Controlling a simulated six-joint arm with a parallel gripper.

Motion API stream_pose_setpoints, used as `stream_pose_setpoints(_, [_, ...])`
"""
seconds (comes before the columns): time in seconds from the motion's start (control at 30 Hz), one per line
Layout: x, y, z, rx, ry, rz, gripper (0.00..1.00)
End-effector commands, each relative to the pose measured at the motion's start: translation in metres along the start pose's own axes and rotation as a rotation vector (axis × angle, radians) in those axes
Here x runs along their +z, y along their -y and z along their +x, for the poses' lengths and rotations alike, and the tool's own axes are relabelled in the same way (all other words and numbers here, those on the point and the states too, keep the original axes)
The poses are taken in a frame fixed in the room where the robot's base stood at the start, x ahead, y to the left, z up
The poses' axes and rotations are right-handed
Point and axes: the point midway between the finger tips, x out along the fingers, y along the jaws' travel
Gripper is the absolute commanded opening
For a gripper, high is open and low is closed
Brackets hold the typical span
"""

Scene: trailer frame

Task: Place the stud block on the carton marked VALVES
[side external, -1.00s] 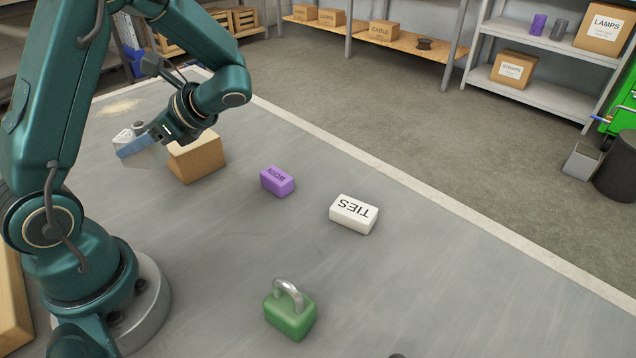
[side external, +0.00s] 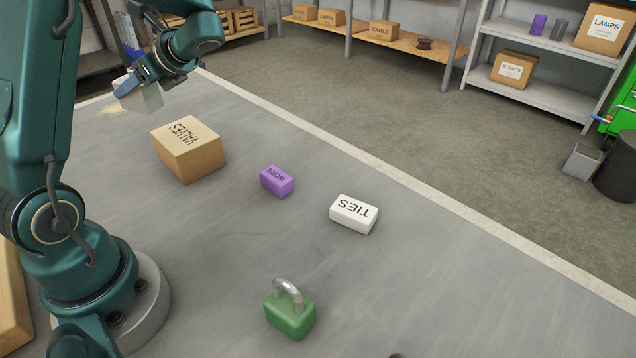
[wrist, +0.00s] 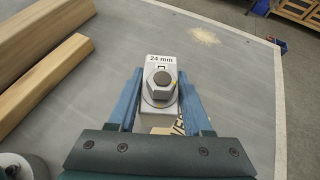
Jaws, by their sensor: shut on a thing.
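The stud block is a pale grey block (wrist: 160,64) with a hex bolt head on top and a "24 mm" label in the wrist view. My gripper (side external: 143,86) is shut on it, one blue finger on each side in the wrist view (wrist: 162,98). In the side view the block (side external: 147,97) hangs in the air at upper left, tilted. The brown carton marked VALVES (side external: 190,160) stands on the grey surface, below and to the right of the block in that view. In the wrist view only a lettered bit of the carton (wrist: 176,130) shows below the block.
A purple block marked WORN (side external: 277,181), a white block marked TIES (side external: 354,214) and a green block with a metal loop (side external: 290,314) stand to the right of the carton. Timber beams (wrist: 42,50) lie at left in the wrist view. The carton's top looks bare.

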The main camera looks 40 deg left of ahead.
Motion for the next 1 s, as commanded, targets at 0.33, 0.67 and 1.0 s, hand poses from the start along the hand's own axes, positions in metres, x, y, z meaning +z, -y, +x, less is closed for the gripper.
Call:
stream_pose_setpoints(0.33, [-0.041, 0.040, -0.013, -0.001, 0.001, -0.001, 0.00])
stream_pose_setpoints(0.67, [-0.066, 0.044, -0.004, 0.003, 0.002, 0.004, 0.00])
stream_pose_setpoints(1.0, [-0.082, 0.045, 0.005, -0.001, 0.002, -0.004, 0.00])
